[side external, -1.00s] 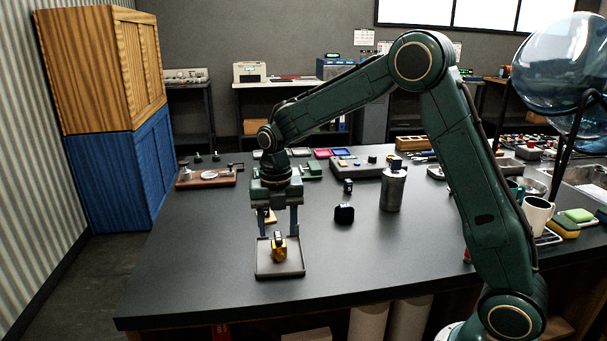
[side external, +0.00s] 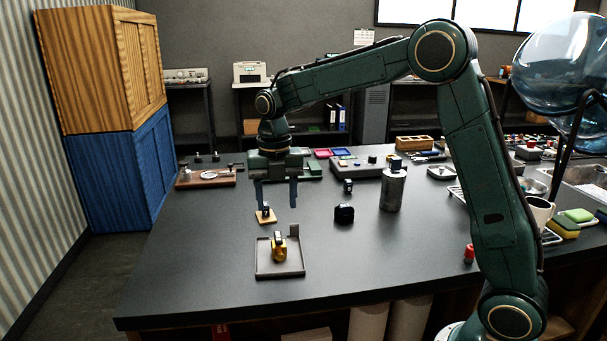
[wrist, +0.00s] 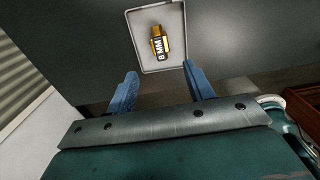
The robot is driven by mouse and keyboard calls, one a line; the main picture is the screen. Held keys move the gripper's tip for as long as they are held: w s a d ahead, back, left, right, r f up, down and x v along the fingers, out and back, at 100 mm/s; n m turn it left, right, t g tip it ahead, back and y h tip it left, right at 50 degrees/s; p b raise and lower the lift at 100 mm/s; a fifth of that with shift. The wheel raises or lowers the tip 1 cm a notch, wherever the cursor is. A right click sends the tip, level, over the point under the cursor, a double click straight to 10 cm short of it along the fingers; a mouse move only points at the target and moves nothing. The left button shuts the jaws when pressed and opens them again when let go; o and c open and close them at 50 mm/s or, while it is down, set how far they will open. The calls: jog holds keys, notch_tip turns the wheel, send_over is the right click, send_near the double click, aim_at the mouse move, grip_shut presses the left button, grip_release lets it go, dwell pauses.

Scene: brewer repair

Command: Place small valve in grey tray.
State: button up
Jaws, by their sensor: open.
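The small valve (side external: 279,247), a brass-coloured piece with a dark top, sits inside the grey tray (side external: 262,269) on the dark bench. In the wrist view, the valve (wrist: 159,42) carries an "8 MM" label and lies within the rim of the tray (wrist: 148,68). My gripper (side external: 277,206) is open and empty, raised above the bench and behind the tray. The wrist view shows its two blue fingers (wrist: 160,85) apart, with nothing between them. The valve is clear of both fingers.
A small wooden block with a dark piece (side external: 265,215) stands just behind the tray. A black part (side external: 344,213) and a grey metal canister (side external: 393,190) stand to the right. The bench left of the tray is bare.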

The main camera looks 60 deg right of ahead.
jog(key=s+a+r+m+t, duration=0.1)
jog(key=s+r+m, duration=0.3)
jog(key=s+m, duration=0.3)
jog(key=s+r+m+t, duration=0.2)
jog(key=s+r+m, duration=0.2)
jog(key=s+m, duration=0.3)
jog(key=s+a+f+m+t, duration=0.1)
jog(key=s+f+m+t, duration=0.1)
jog(key=s+m, duration=1.1)
jog(key=shift+s+t, duration=0.3)
jog(key=shift+s, duration=0.3)
